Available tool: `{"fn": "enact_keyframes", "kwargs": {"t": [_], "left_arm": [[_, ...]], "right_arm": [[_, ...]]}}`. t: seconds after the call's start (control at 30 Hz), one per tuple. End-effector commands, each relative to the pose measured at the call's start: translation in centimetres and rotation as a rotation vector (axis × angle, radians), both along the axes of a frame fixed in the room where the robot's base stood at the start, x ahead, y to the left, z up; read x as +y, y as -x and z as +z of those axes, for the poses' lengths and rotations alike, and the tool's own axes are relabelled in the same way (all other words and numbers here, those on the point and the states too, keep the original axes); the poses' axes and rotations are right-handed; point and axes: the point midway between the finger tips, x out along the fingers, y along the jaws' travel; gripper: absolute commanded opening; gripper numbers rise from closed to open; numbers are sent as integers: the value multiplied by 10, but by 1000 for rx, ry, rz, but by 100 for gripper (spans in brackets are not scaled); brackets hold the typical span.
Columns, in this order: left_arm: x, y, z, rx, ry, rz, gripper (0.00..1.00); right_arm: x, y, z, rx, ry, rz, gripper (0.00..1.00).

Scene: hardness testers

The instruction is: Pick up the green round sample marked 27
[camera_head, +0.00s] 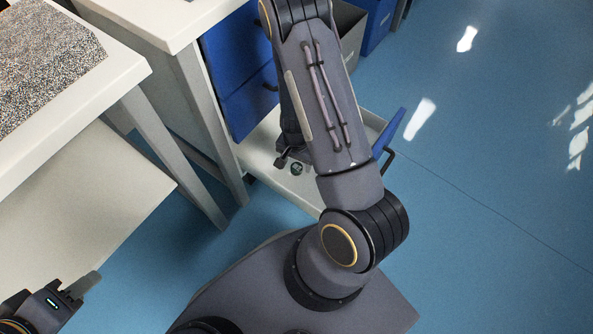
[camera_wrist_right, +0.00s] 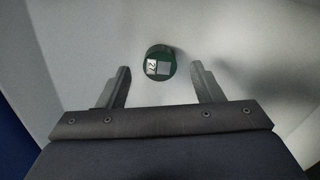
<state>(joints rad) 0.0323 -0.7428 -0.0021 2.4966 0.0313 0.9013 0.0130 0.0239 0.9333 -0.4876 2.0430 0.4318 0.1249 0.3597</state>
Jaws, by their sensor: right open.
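The green round sample marked 27 (camera_wrist_right: 161,66) lies on a pale surface in the right wrist view, with a white label and a grey square on its top. It also shows small in the head view (camera_head: 297,168), inside the open drawer. My right gripper (camera_wrist_right: 161,80) is open, one finger to each side of the sample and apart from it; the sample sits near and slightly beyond the fingertips. In the head view my right gripper (camera_head: 285,160) is partly hidden by my arm. My left gripper (camera_head: 78,288) is at the lower left, away from the sample; its jaw opening is unclear.
The open drawer (camera_head: 257,158) has a pale floor and a blue front (camera_head: 389,133) with a dark handle. A blue cabinet (camera_head: 240,75) stands behind it. White tables (camera_head: 120,70) with grey legs are on the left. Blue floor is free on the right.

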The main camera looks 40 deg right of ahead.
Motion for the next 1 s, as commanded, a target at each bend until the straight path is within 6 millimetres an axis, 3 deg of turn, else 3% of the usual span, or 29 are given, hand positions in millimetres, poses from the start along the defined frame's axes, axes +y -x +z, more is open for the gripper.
{"fn": "enact_keyframes", "kwargs": {"t": [0.07, 0.3, 0.7, 1.0], "left_arm": [[0, 0, -9, 0, 0, 0, 36], [0, 0, -8, 0, 0, 0, 36], [0, 0, -8, 0, 0, 0, 36], [0, 0, -2, 0, 0, 0, 36]], "right_arm": [[0, 0, -15, 2, -1, 0, 60], [1, 0, -15, 0, -1, 1, 60], [0, 0, -14, 0, -1, 1, 11], [0, -1, -5, -1, 0, 1, 10]]}}
